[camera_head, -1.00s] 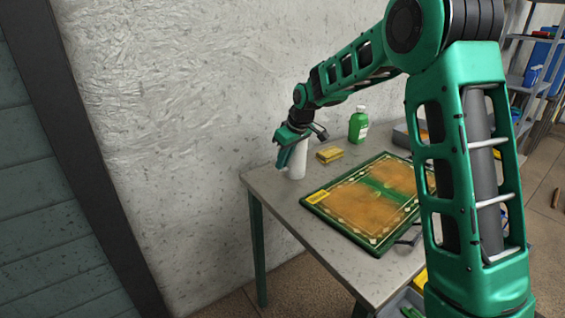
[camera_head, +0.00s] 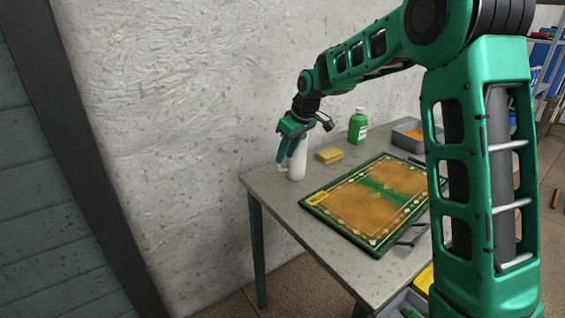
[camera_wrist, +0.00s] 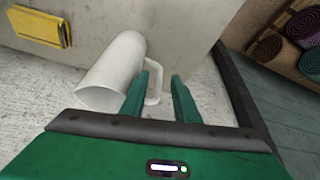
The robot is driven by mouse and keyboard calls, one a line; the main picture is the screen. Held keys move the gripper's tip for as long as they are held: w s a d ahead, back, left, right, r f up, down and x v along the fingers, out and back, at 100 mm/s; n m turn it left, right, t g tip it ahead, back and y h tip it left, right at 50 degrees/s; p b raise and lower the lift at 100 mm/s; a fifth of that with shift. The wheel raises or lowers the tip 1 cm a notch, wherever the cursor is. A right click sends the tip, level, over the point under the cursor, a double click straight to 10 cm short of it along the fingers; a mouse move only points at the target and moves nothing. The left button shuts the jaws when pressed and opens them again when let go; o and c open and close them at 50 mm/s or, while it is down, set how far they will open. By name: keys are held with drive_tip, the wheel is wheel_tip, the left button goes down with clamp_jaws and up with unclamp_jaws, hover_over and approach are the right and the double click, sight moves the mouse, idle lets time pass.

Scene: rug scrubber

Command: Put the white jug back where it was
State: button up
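The white jug (camera_head: 297,168) stands upright at the back left corner of the table, close to the wall. In the wrist view, the jug (camera_wrist: 112,68) shows its handle (camera_wrist: 154,84) pointing toward my gripper. My gripper (camera_head: 290,152) is at the jug's upper left side in the head view and hides part of it. In the wrist view, my gripper (camera_wrist: 162,92) is open. One finger is by the handle's opening and the other is outside the handle, with a gap. Whether a finger touches the jug cannot be told.
A yellow sponge (camera_head: 329,155) and a green bottle (camera_head: 358,126) stand right of the jug. A patterned rug (camera_head: 345,205) covers much of the grey table (camera_head: 285,205). A grey tray (camera_head: 404,133) is at the back. Rolled rugs (camera_wrist: 303,25) show in the wrist view.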

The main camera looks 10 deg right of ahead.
drive_tip(key=v, duration=0.8)
drive_tip(key=s+d+f+m+g+h, duration=0.1)
drive_tip(key=s+d+m, duration=0.2)
drive_tip(key=s+d, duration=0.6)
drive_tip(key=s+d+f+m+g+h, duration=0.1)
drive_tip(key=s+d+m, duration=0.25)
drive_tip(key=s, duration=0.85)
drive_tip(key=s+d+f+m+g, duration=0.1)
drive_tip(key=s+d+f+m, duration=0.15)
drive_tip(key=s+d, duration=0.65)
drive_tip(key=s+f+m, duration=0.2)
drive_tip(key=s, duration=0.5)
drive_tip(key=s+a+f+m, duration=0.1)
drive_tip(key=s+m, duration=0.1)
drive_tip(key=s, duration=0.6)
drive_tip(key=shift+s+f+g, duration=0.3)
drive_tip(key=shift+f+g, duration=0.1)
drive_tip(key=shift+w+f, duration=0.25)
drive_tip(key=shift+w, duration=0.4)
